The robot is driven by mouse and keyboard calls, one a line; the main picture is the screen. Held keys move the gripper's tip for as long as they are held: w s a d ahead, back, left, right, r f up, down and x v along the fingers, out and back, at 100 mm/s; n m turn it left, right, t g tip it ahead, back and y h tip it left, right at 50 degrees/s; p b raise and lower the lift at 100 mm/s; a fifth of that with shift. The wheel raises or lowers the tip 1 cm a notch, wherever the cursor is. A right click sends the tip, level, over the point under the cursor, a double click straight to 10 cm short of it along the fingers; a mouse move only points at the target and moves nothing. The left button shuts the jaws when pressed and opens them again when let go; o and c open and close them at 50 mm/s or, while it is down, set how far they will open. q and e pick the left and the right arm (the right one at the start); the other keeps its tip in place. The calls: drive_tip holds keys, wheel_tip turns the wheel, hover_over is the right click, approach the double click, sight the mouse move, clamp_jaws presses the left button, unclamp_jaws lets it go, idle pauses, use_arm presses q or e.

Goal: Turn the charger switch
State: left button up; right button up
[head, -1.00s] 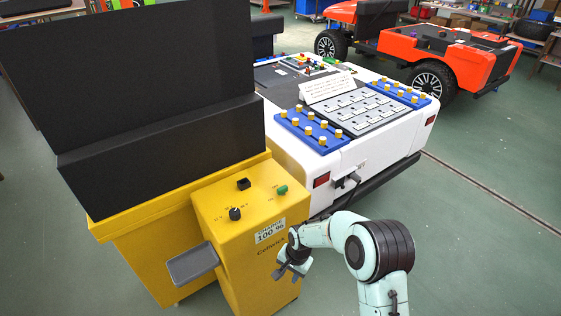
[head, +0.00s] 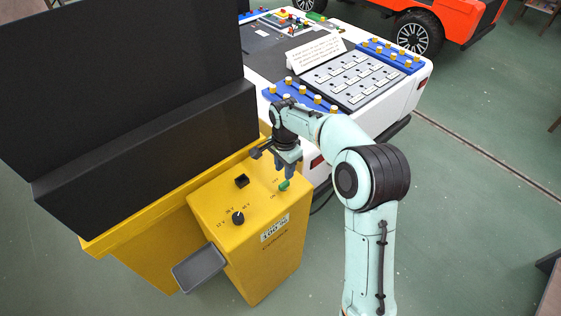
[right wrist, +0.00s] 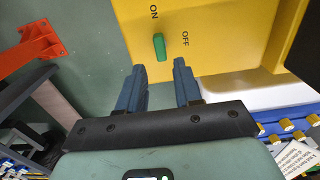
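The yellow charger (head: 262,235) stands at lower left of centre in the head view. Its small green switch (head: 284,185) is on the sloped top, near the right edge. In the right wrist view the green switch (right wrist: 159,47) is a narrow bar beside the printed words ON and OFF. My right gripper (head: 286,172) is above the switch, pointing down at it. In the right wrist view the fingers of my right gripper (right wrist: 158,68) are apart with an empty gap. The switch lies just beyond the fingertips, in line with the gap; contact is not visible. My left gripper is not in view.
A black knob (head: 238,218) and a black block (head: 242,181) are on the charger's top. A grey tray (head: 199,268) sticks out in front. A large black panel (head: 120,90) rises behind. The white cart (head: 395,115) stands close behind my right arm.

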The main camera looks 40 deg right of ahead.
sight(284, 183)
wheel_tip(284, 183, down, 7)
drive_tip(key=b, duration=0.3)
drive_tip(key=shift+s+r, duration=0.1)
drive_tip(key=shift+r, duration=0.1)
drive_tip(key=shift+f, duration=0.25)
drive_tip(key=c, duration=0.6)
drive_tip(key=m, duration=0.5)
drive_tip(key=shift+r, duration=0.1)
clamp_jaws()
drive_tip(key=m, duration=0.4)
drive_tip(key=shift+w, duration=0.2)
drive_tip(key=m, duration=0.8)
drive_tip(key=shift+o, duration=2)
unclamp_jaws()
drive_tip(key=shift+m, duration=0.4)
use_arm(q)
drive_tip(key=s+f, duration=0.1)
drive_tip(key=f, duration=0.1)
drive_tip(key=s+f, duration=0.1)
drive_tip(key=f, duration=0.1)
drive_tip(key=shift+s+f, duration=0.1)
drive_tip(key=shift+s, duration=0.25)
use_arm(e)
drive_tip(key=o, duration=0.4)
drive_tip(key=shift+s, duration=0.1)
